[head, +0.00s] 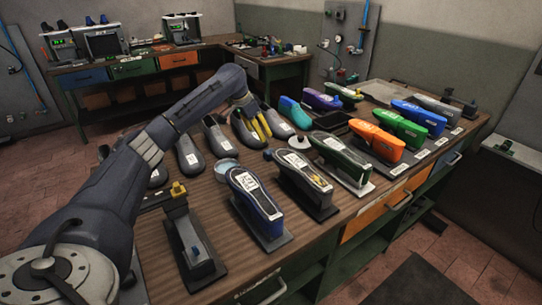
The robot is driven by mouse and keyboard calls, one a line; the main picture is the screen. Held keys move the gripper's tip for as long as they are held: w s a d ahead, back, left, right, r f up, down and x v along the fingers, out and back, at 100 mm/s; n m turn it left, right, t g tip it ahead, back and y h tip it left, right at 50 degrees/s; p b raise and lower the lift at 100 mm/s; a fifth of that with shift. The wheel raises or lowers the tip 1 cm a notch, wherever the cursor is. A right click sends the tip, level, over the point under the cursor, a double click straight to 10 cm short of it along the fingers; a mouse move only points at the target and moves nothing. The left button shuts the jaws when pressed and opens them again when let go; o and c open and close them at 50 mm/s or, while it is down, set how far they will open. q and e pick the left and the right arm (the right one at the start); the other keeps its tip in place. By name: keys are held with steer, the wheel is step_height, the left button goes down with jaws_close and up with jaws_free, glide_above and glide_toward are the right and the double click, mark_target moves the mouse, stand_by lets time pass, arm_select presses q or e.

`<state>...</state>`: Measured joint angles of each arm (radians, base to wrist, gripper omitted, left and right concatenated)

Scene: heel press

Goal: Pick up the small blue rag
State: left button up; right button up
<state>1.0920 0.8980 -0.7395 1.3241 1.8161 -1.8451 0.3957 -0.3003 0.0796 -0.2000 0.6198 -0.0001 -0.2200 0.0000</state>
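I cannot make out a small blue rag for certain. A tiny dark blue item (268,154) lies mid-table, left of a white round piece, too small to identify. My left arm comes in from the lower left and reaches over the workbench (330,232). Its far end, with my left gripper (258,122), is at the row of grey shoe lasts (277,122). Two yellow strips show there. I cannot tell whether they are fingers or a tool, nor whether anything is held. My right gripper is not in view.
A blue-and-white device (256,204) and similar ones stand along the front. Orange (376,142), green (399,127) and blue (419,117) lasts stand at the right. A pale blue round dish (223,168) and a yellow-knobbed fixture (190,245) are at the left. Bare wood shows between them.

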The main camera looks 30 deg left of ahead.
mark_target(269, 151)
arm_select(q)
steer(key=shift+x, duration=6.65)
steer(key=shift+o, duration=0.2)
steer(key=c, duration=1.2)
